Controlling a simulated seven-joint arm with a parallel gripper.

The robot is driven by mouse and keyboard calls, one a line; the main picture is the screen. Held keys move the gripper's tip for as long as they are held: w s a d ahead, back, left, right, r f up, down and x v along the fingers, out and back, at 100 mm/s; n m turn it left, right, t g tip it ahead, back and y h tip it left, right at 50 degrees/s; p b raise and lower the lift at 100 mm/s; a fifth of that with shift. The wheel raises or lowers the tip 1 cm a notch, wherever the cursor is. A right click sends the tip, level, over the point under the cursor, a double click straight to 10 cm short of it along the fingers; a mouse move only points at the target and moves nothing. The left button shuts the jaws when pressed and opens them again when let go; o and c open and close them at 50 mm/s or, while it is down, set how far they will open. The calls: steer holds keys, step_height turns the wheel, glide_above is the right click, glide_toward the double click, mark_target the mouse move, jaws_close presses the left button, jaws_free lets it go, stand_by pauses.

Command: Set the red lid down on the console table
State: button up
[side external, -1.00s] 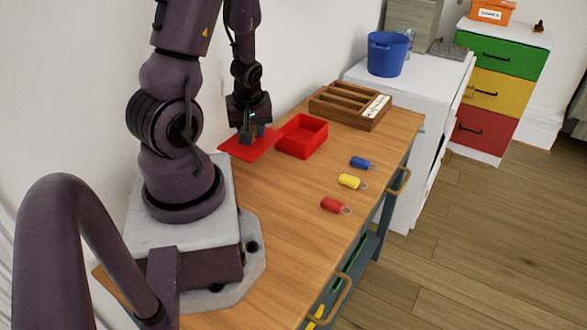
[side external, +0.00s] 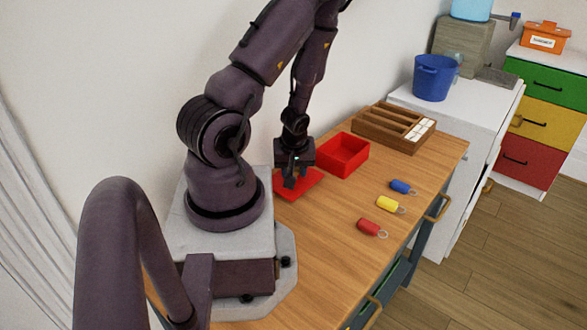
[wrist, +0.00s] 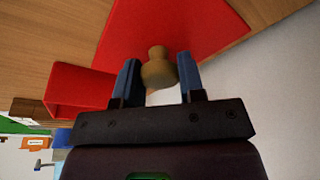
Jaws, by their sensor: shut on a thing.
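The flat red lid (side external: 308,184) hangs from or rests under my gripper (side external: 290,180), beside my base and just left of the open red box (side external: 343,160). In the wrist view the lid (wrist: 195,22) has a tan knob (wrist: 158,70) between my two blue-grey fingers, and my gripper is shut on this knob. The lid looks roughly level and very close to the wooden console table (side external: 330,245); I cannot tell whether it touches the top. The red box also shows in the wrist view (wrist: 78,95), apart from the lid.
A wooden compartment tray (side external: 390,135) stands behind the box. A blue bucket (side external: 434,78) stands on the white cabinet beyond. The table's middle front is clear.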

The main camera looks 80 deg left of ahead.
steer(key=o, duration=1)
steer(key=shift+f, duration=0.1)
steer(key=w+d+r+m+t, duration=0.1)
steer(key=w+d+r+m, duration=0.25)
steer(key=r, duration=0.35)
steer(key=w+d+r+m+t+h, duration=0.1)
steer(key=w+d+r+m, duration=0.1)
steer(key=w+d+r, duration=0.4)
steer(key=w+d+r+m+t, duration=0.1)
steer(key=d+r+m+t, duration=0.15)
steer(key=r, duration=0.65)
steer(key=s+d+r+m+t+h, duration=0.1)
steer(key=s+d+r+m, duration=0.3)
steer(key=d+r+m, duration=0.6)
steer(key=d+r+h, duration=0.1)
steer(key=d, duration=0.2)
